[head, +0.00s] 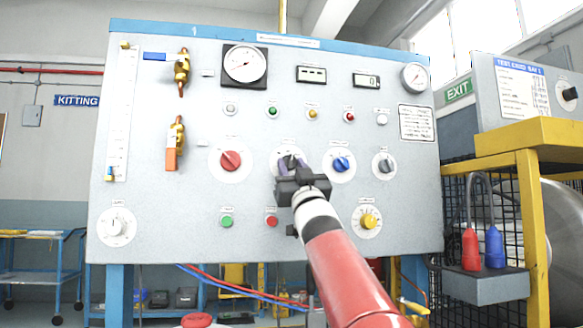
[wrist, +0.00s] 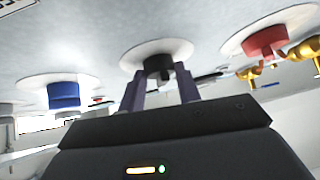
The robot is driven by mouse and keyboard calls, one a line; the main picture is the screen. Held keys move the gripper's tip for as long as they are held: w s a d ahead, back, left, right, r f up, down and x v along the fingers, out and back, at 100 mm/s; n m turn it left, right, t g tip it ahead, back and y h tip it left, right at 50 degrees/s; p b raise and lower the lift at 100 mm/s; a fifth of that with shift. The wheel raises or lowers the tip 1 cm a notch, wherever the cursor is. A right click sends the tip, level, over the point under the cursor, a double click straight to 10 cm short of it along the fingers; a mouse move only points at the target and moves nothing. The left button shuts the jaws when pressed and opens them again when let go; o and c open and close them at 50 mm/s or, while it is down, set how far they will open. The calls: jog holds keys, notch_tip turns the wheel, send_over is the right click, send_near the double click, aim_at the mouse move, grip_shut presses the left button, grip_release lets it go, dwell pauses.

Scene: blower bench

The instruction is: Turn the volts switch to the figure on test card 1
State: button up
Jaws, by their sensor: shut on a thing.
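A black knob (head: 290,158) on a round white dial plate sits in the middle row of the grey panel (head: 200,245). My gripper (head: 292,167) is shut on this knob and covers much of its dial in the head view. In the wrist view the black knob (wrist: 158,66) sits between the two fingers of my gripper (wrist: 160,84). The label over it is too small to read, so I cannot tell by text that it is the volts switch. A printed card (head: 523,90) is on the grey box at the right; its header and lines are too small to read surely.
A red knob (head: 230,160) is left of the held knob; a blue knob (head: 341,163) and a grey knob (head: 386,163) are to its right. A yellow knob (head: 368,221) sits below right. Brass valves (head: 182,70) jut out at upper left. A yellow stand (head: 520,140) is at right.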

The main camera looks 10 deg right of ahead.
jog(key=shift+d+r+n+g+y, duration=0.1)
jog(key=shift+n+g+y, duration=0.3)
jog(key=shift+n+y, duration=0.8)
jog(key=shift+d+n+g+y, duration=0.1)
jog(key=shift+n+g+y, duration=0.3)
jog(key=shift+n+y, duration=0.8)
jog(key=shift+n+g, duration=0.3)
jog(key=shift+n, duration=0.4)
jog(key=o, duration=1)
jog(key=b+v, duration=0.3)
jog(key=v, duration=0.5)
jog(key=shift+w, duration=0.1)
